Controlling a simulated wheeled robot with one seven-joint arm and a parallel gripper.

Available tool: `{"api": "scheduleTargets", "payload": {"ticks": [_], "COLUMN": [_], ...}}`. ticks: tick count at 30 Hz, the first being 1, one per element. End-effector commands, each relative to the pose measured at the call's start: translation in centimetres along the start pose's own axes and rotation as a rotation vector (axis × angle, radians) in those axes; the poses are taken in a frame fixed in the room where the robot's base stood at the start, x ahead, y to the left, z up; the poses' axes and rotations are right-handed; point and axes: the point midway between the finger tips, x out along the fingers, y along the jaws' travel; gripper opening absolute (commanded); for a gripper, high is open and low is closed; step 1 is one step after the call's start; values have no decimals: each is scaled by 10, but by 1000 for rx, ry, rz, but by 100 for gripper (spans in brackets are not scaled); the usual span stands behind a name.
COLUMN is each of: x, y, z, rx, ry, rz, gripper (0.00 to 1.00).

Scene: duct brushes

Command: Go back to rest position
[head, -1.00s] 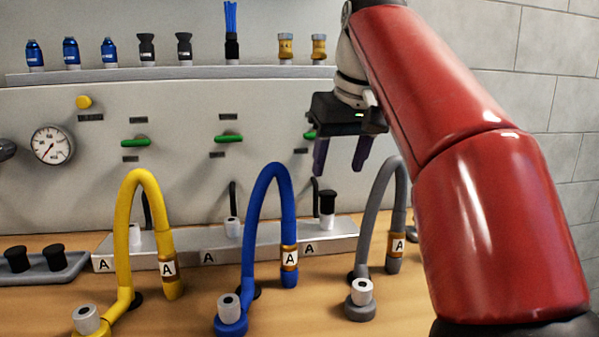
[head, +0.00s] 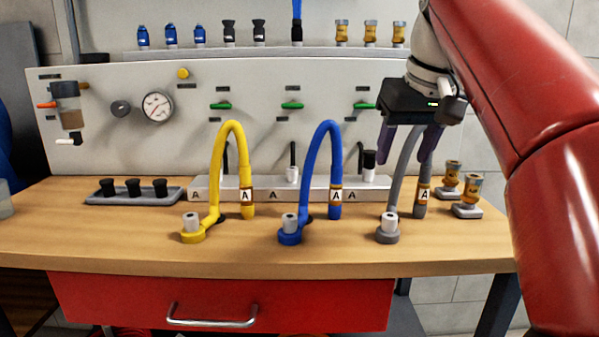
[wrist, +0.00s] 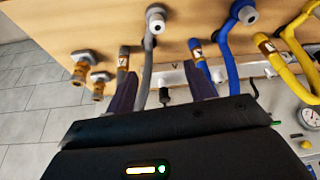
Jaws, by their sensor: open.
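My gripper (head: 405,150) is in the upper right of the head view, at the end of my red arm. I cannot tell from the views how far the fingers are from the hose.
A yellow hose (head: 216,175) and a blue hose (head: 316,175) arch over the wooden bench (head: 130,240). A black-capped tray (head: 100,197) is at left, brass fittings (head: 467,190) at right. A shelf (head: 200,54) holds fittings and a blue brush. A red drawer (head: 110,300) is below.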

Motion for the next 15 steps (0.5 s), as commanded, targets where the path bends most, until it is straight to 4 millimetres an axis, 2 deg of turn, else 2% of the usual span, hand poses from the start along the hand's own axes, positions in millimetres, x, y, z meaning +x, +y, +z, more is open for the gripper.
{"api": "scheduleTargets", "payload": {"ticks": [8, 15], "x": [12, 39], "y": [-2, -6], "z": [23, 61], "rx": [24, 53], "ry": [12, 28], "rz": [4, 11], "gripper": [54, 54]}}
